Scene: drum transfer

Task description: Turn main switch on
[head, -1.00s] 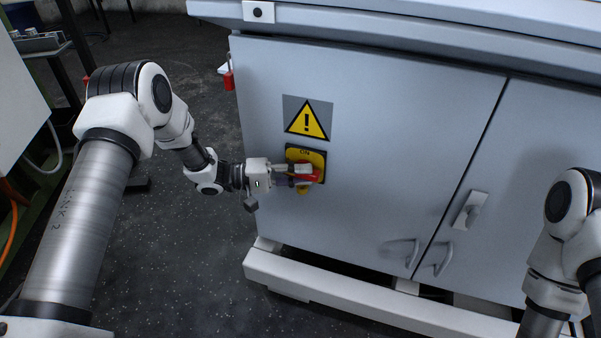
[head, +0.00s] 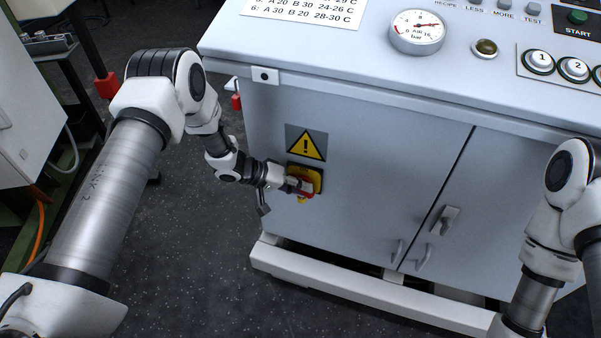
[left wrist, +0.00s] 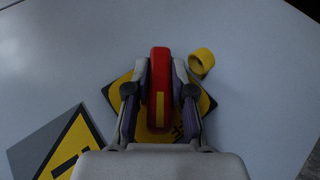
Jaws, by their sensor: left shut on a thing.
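The main switch is a red handle (left wrist: 159,75) with a yellow stripe, on a yellow and black plate (left wrist: 122,92) on the grey cabinet's front. My left gripper (head: 299,186) is at the switch in the head view. In the left wrist view its two fingers (left wrist: 160,92) are on both sides of the red handle, shut on it. The handle lies slanted relative to the plate's edges. The gripper hides much of the switch in the head view, and the plate's lettering cannot be read there. My right gripper is out of view.
A yellow warning sign (head: 306,144) is just above the switch. A yellow ring (left wrist: 201,63) shows beside the plate. The cabinet (head: 375,150) has a door handle (head: 445,219) and a control top with a gauge (head: 418,31). The floor left of the cabinet is open.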

